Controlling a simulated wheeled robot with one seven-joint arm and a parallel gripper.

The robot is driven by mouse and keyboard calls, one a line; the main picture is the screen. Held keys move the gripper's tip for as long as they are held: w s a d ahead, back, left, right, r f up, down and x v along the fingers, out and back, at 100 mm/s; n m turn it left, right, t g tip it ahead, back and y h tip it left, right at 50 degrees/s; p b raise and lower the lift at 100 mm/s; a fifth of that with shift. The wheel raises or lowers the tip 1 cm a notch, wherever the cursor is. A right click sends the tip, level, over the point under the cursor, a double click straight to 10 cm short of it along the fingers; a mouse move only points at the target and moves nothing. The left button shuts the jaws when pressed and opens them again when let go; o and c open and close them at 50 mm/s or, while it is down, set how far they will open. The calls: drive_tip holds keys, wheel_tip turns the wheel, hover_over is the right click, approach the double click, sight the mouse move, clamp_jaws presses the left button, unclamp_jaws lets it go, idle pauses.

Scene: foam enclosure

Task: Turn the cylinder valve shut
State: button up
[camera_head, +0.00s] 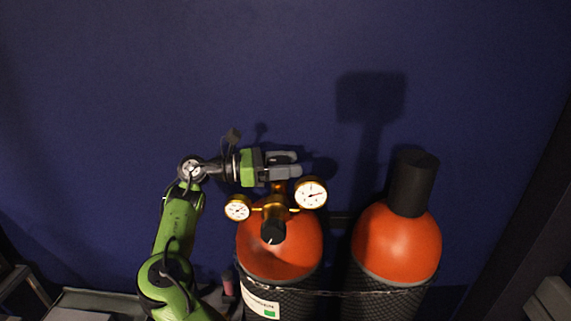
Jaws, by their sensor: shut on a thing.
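The left orange gas cylinder (279,252) stands upright, with a brass regulator (276,208) at its top. The regulator has a left gauge (237,208), a right gauge (311,193) and a black knob (272,232) facing forward. My gripper (288,164) comes in from the left, level, just above and behind the regulator body. Its grey fingers are shut on the cylinder valve at the top of the brass stem. The fingers hide most of the valve, so its turn position cannot be told.
A second orange cylinder (398,241) with a black cap (412,184) stands to the right. A chain (345,293) runs across both cylinders. A dark blue wall (250,70) is close behind. A dark post (520,210) stands at the far right.

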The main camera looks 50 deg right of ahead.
drive_tip(key=shift+s+f+m+g+y, duration=0.1)
drive_tip(key=shift+s+m+g+y, duration=0.05)
drive_tip(key=shift+m+g+y, duration=0.95)
drive_tip(key=shift+a+f+g+y, duration=0.1)
drive_tip(key=shift+a+g+y, duration=0.05)
drive_tip(key=shift+g+y, duration=0.3)
drive_tip(key=o, duration=1.1)
drive_tip(key=shift+c, duration=0.2)
